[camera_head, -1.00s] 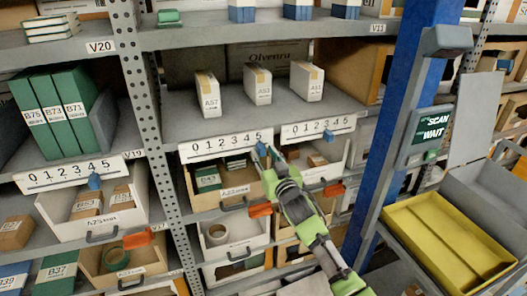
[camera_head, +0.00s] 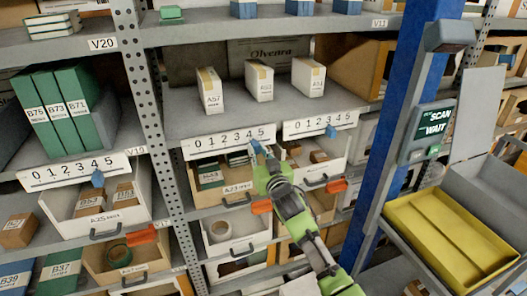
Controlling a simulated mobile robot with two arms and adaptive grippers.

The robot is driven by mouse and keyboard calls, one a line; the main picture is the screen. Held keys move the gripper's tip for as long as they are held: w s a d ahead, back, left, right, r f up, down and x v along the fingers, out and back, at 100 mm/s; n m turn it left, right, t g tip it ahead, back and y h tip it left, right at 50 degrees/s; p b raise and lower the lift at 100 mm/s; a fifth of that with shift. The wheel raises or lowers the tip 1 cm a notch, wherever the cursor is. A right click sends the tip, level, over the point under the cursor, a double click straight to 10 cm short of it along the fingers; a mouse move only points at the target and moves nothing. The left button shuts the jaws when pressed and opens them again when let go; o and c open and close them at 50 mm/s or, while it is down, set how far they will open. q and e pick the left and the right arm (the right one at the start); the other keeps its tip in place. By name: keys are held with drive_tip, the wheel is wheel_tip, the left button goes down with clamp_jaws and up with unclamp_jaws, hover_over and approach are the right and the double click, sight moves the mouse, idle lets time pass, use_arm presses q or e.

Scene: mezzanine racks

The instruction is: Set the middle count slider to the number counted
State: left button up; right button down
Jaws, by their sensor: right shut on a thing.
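The middle count slider is a white strip (camera_head: 228,141) numbered 0 to 5 on the shelf edge. Its blue knob (camera_head: 255,147) shows at the fingertips of my right gripper (camera_head: 257,150), near the 4. The fingers are shut on the knob and hide part of it. Three white boxes stand upright, apart, on the shelf above: A57 (camera_head: 210,90), a middle box (camera_head: 259,81) and a right box (camera_head: 309,77). My left gripper is not in view.
Bins with orange tabs hang below. A blue post (camera_head: 405,90) with a "SCAN WAIT" screen (camera_head: 433,123) and a yellow tray (camera_head: 450,240) stand at right.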

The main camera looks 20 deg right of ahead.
sight(238, 146)
drive_tip(key=a, duration=0.5)
drive_tip(key=shift+s+a+b, duration=0.1)
drive_tip(key=shift+a+b, duration=0.15)
drive_tip(key=shift+b, duration=0.1)
drive_tip(key=shift+a, duration=0.3)
drive_tip(key=shift+d, duration=0.75)
drive_tip(key=c, duration=1.9)
unclamp_jaws()
drive_tip(key=shift+a, duration=0.25)
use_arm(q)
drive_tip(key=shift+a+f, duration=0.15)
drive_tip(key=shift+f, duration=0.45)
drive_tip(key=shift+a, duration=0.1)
